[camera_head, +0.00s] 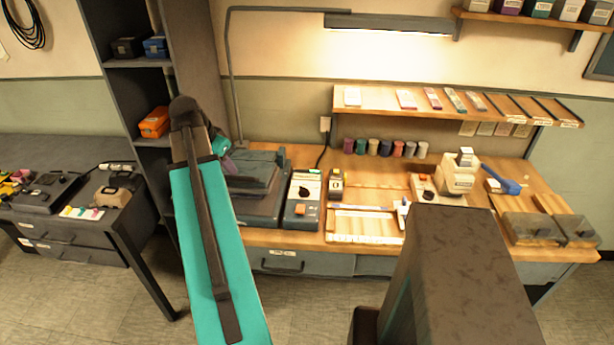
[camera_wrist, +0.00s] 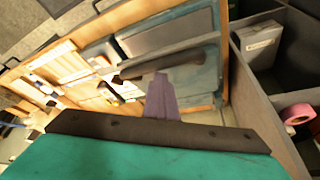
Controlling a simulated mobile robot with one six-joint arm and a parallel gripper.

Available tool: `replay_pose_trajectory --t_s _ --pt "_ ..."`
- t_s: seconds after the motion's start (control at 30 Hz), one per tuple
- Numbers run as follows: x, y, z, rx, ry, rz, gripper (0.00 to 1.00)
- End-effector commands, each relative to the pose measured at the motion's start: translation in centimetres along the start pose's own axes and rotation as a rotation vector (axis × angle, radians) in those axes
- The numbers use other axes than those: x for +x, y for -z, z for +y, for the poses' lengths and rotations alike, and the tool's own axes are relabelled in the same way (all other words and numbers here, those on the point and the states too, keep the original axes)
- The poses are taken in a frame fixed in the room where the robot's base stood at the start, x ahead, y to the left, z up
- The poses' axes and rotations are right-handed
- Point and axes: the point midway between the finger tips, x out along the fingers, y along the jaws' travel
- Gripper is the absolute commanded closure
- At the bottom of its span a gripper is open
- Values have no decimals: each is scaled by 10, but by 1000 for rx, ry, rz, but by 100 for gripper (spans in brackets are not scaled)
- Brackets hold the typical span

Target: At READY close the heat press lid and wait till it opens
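The grey heat press (camera_head: 258,207) sits at the left end of the wooden workbench, partly behind my arm. Its upper part shows above the base, but I cannot tell how far the lid is open. In the wrist view the press (camera_wrist: 168,35) lies ahead, with a dark bar across its near side. A control box with a small greenish display and an orange button (camera_head: 302,199) stands just right of the press; its text is unreadable. My gripper (camera_wrist: 161,80) points toward the press, its fingers together and empty. Contact with the bar is unclear.
A dark shelf unit (camera_wrist: 243,95) stands close to my gripper, holding a pink roll (camera_wrist: 298,113). A lower side table (camera_head: 60,210) stands at the left.

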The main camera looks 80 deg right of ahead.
Motion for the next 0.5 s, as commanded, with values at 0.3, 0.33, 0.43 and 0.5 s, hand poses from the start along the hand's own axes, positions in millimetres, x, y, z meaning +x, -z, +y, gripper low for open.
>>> replay_pose_trajectory --t_s 0.3,0.33,0.43,0.5 --pt "6 -12 4 -3 -6 -14 100" --pt "7 -13 4 -3 -6 -14 100" --pt "10 -16 5 -3 -6 -14 100" --pt "12 -18 6 -3 -6 -14 100"
